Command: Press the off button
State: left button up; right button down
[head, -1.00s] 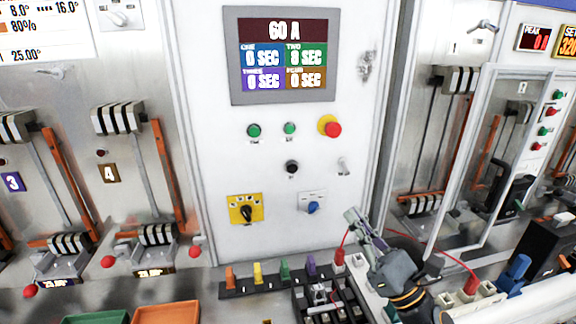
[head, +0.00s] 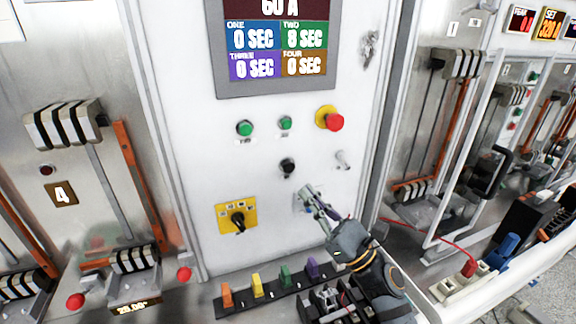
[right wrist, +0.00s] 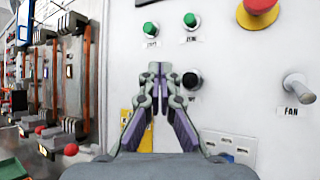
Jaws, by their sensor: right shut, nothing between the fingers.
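A black round button (head: 288,167) sits on the white panel, below two green buttons (head: 245,128) (head: 286,123). The labels are too small to read, so I cannot tell which button is the off one. My right gripper (head: 309,189) is shut and empty in front of the panel, just below and right of the black button in the head view. In the right wrist view the black button (right wrist: 191,81) shows just right of the fingertips (right wrist: 154,68). I cannot tell whether they touch the panel. My left gripper is not in view.
A red mushroom button (head: 334,121) on a yellow ring and a toggle switch (head: 343,160) lie to the right. A yellow plate with a black knob (head: 238,222) is lower left. A display (head: 278,50) is above. Colored levers (head: 258,286) stand below.

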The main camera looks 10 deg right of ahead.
aim_at(289, 167)
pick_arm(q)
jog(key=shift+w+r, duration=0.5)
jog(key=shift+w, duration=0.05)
pick_arm(e)
jog(key=w+a, duration=0.1)
jog(key=w, duration=0.6)
jog(key=shift+a, duration=0.15)
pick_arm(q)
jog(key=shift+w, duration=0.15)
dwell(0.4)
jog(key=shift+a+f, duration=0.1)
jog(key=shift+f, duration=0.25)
pick_arm(e)
jog(key=shift+w, duration=0.45)
